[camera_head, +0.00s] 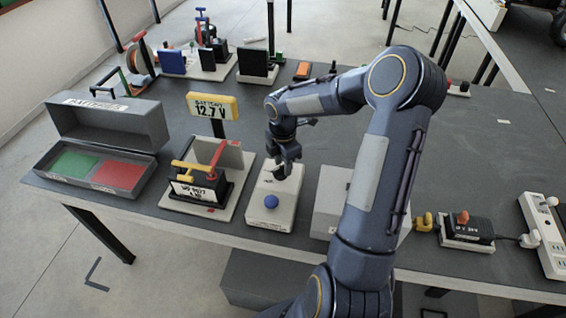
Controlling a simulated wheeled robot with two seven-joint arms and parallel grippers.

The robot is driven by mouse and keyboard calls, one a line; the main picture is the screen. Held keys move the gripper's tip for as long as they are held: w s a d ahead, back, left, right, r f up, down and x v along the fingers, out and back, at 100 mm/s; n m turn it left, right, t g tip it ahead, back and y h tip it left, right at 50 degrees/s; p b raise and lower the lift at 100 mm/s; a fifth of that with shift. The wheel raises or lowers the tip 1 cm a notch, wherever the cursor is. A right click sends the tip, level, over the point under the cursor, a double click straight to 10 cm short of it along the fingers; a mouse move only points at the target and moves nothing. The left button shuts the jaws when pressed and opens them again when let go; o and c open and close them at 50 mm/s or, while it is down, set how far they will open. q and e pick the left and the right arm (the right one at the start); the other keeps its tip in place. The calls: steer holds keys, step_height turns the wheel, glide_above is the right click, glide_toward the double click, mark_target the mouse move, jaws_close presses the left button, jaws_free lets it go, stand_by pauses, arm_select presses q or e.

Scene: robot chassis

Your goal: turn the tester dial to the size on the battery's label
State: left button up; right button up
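The tester is a white box (265,213) with a blue button (271,201) near its front. My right gripper (282,175) points down at the rear part of the box, where the dial seems to be. Its fingers and arm cover most of the dial, so I cannot tell whether they are shut on it or what size it points to. The black battery (211,187) stands on a tray left of the tester, with a yellow and a red clamp on top. Its white label (193,191) is too small to read surely. My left gripper is out of view.
A yellow display (212,106) behind the battery reads 12.7 V. An open grey case (127,183) with green and red pads stands at left. A pale box (331,190) stands right of the tester, partly behind my arm. A charger (467,229) and power strip (547,250) are at right.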

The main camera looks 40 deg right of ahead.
steer(key=shift+f, duration=0.15)
jaws_close()
steer(key=shift+m, duration=0.4)
steer(key=m, duration=0.2)
steer(key=m+b, duration=0.2)
steer(key=m, duration=0.1)
steer(key=shift+s+a+m, duration=0.15)
steer(key=shift+s+m, duration=0.1)
steer(key=shift+m, duration=0.05)
steer(key=m+b, duration=0.1)
steer(key=m, duration=0.4)
steer(key=shift+s+a, duration=0.1)
steer(key=shift+a, duration=0.05)
steer(key=shift+m, duration=0.3)
